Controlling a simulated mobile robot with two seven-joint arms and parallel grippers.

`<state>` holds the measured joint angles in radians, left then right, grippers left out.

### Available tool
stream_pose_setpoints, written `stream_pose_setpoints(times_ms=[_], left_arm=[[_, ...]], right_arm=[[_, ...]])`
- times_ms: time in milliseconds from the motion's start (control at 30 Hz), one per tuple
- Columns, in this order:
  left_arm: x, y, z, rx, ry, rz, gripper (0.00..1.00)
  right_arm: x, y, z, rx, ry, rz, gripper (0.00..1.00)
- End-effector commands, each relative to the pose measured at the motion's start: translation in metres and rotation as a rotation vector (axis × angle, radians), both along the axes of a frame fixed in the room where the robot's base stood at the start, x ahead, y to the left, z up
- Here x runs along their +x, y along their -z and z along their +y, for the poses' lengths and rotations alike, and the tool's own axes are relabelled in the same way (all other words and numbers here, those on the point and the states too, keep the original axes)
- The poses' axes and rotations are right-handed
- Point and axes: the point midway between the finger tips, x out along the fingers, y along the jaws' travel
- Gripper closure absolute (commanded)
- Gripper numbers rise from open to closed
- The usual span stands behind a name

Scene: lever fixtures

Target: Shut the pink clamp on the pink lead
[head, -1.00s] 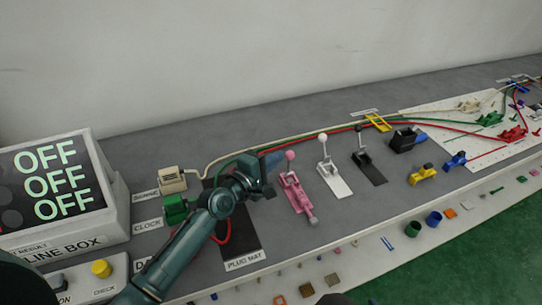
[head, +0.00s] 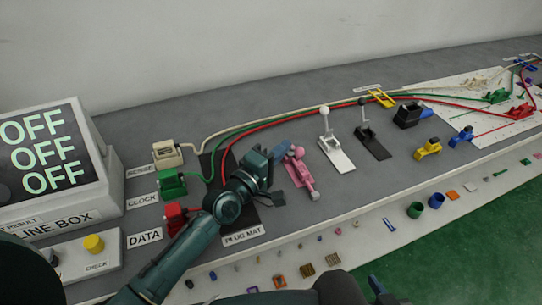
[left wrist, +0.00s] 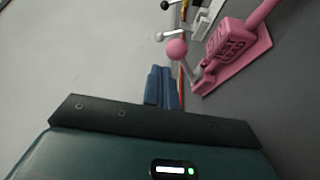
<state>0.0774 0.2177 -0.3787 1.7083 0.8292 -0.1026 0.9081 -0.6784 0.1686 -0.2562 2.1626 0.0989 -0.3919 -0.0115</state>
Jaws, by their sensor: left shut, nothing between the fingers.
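The pink clamp (head: 300,175) stands on the grey bench, right of the plug mat. Its ball knob is at the back end of its base. In the left wrist view the clamp (left wrist: 238,45) is at the upper right, its pink knob (left wrist: 177,48) on a grey arm. My left gripper (head: 284,147) is shut and empty, its blue fingers just left of the knob. The fingers (left wrist: 162,86) point toward the knob in the wrist view, and I cannot tell whether they touch it. I cannot pick out a separate pink lead. My right gripper (head: 376,285) shows partly at the bottom edge.
A white clamp (head: 333,150) and a black clamp (head: 370,140) stand to the right, handles up. White, green and red leads run behind them from the plugs at left. The display box (head: 50,160) reads OFF. Small parts lie on the lower front ledge.

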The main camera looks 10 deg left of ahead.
Motion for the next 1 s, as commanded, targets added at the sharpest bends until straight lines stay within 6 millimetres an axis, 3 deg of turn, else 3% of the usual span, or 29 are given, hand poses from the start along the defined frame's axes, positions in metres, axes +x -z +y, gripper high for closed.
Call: stream_pose_setpoints(times_ms=[600,1000], left_arm=[[-0.103,0.007,0.049,0.003,0.003,0.003,1.0],[-0.115,0.005,0.055,-0.001,0.003,0.001,1.0]], right_arm=[[-0.002,0.009,0.001,0.007,-0.004,0.007,0.64],[-0.001,0.007,0.001,0.011,-0.003,0.004,0.64]])
